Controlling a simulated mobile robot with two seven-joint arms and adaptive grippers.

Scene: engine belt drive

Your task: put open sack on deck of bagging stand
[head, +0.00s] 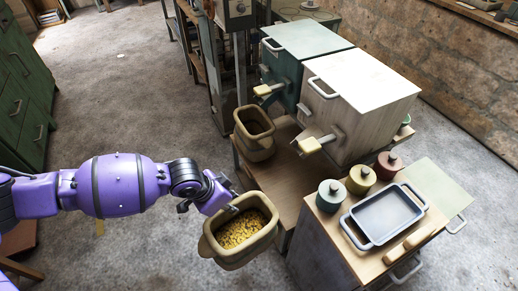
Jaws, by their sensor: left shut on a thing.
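My left gripper (231,207) is shut on the rim of a tan open sack (228,260) with yellow grain-like pieces (241,230) inside. The gripper grips the sack's upper left side, and the sack is tilted a little. It appears beside the near left edge of the bagging stand's wooden deck (272,179), not over it. A second tan open sack (256,148) stands at the deck's far left, and I see no filling in it. My right gripper is not in view.
A green bin (305,42) and a white bin (365,75) with spouts stand over the deck. At right, a cabinet top (325,222) holds a grey tray (385,214) and lidded jars (361,180). Bare deck shows in front of the second sack.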

